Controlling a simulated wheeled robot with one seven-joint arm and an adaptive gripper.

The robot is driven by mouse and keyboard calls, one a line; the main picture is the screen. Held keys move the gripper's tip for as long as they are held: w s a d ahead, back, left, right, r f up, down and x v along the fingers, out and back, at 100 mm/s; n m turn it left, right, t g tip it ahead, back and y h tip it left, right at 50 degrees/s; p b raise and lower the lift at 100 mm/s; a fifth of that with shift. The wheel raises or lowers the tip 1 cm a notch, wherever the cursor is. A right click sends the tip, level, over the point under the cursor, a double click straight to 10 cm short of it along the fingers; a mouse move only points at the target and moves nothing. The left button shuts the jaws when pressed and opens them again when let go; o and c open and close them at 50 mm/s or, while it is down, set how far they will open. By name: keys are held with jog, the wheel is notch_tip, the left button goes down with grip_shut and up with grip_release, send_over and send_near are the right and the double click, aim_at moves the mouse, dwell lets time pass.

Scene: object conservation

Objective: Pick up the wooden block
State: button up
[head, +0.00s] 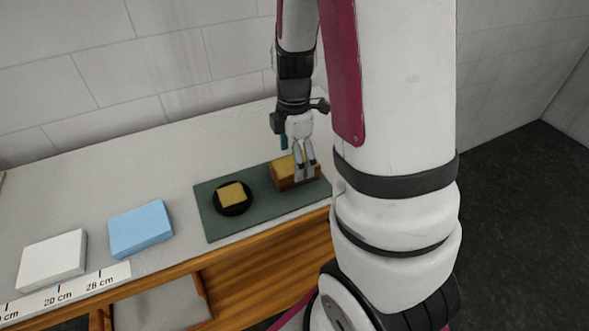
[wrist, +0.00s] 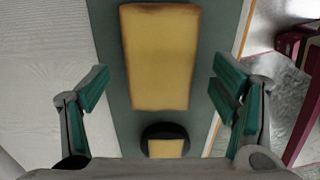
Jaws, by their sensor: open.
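A wooden block (head: 285,181) with a yellowish top and brown sides lies on the dark green mat (head: 224,232), near its right end. My gripper (head: 304,177) is over this block, pointing down, and its fingers hide part of it. In the wrist view the block (wrist: 160,55) appears large, between the two sides of my gripper (wrist: 162,88). The fingers are wide apart, with a gap on each side of the block. I cannot tell how high the fingertips are above the mat.
A round black dish (head: 220,207) holding a smaller yellowish block (head: 231,193) sits left of the wooden block. A blue block (head: 140,228), a white block (head: 52,261) and a ruler strip (head: 66,292) lie farther left on the table (head: 165,160). A wall stands behind.

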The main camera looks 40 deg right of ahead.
jog(key=shift+d+f, duration=0.15)
jog(key=shift+f, duration=1.65)
jog(key=c, duration=1.4)
jog(key=shift+c, duration=0.2)
jog(key=shift+r, duration=0.15)
